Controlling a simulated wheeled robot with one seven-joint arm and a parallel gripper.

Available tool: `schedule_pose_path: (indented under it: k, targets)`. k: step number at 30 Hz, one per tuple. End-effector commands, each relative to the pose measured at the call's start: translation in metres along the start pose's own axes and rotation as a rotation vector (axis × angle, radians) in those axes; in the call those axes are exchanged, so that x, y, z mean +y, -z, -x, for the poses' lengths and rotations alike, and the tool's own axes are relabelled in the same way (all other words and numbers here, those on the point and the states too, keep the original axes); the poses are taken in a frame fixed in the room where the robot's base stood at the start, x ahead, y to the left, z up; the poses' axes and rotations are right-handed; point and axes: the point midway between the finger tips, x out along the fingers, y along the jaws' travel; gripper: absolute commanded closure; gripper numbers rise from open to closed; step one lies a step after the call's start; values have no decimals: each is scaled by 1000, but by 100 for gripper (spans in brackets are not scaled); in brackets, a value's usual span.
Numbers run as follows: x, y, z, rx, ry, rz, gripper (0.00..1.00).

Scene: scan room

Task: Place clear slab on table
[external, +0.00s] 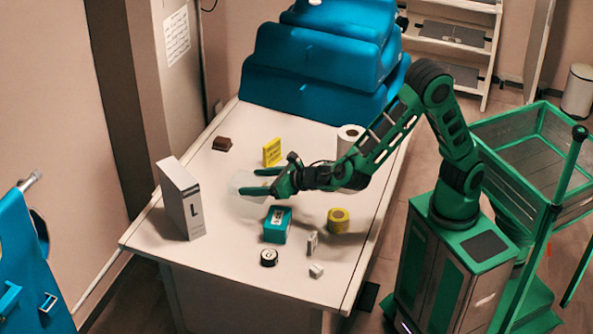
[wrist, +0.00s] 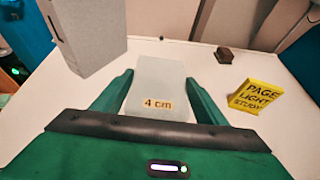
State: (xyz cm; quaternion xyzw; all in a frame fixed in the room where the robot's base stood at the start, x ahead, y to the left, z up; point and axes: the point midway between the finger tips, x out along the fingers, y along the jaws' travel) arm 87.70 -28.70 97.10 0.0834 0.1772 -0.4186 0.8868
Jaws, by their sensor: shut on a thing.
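The clear slab (wrist: 160,78) is a pale, translucent block with a "4 cm" label, seen between my fingers in the wrist view. In the external view the slab (external: 243,184) shows faintly at the end of my gripper (external: 258,182). My gripper (wrist: 160,95) is shut on the slab, one green finger on each side. The white table (external: 140,235) lies beneath. I cannot tell whether the slab touches the table top or is held just above it.
A white "L" box (external: 181,200) stands left of my gripper. A yellow block (external: 271,152), a brown block (external: 222,143), a teal box (external: 277,224), yellow tape (external: 339,220) and a white roll (external: 349,138) stand around. Blue cushions (external: 320,60) fill the far end. The front left is clear.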

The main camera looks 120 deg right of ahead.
Motion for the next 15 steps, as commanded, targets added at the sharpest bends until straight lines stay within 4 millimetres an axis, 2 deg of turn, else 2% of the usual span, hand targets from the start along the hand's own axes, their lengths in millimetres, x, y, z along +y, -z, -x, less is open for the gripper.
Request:
schedule_pose_path:
  k: [3,6,11,15]
  targets:
    - [-9,3,-18,-2,2,0,72]
    - [-12,4,-25,-2,1,1,72]
    - [-13,8,-30,-2,0,1,72]
    - [-13,24,-36,0,1,4,72]
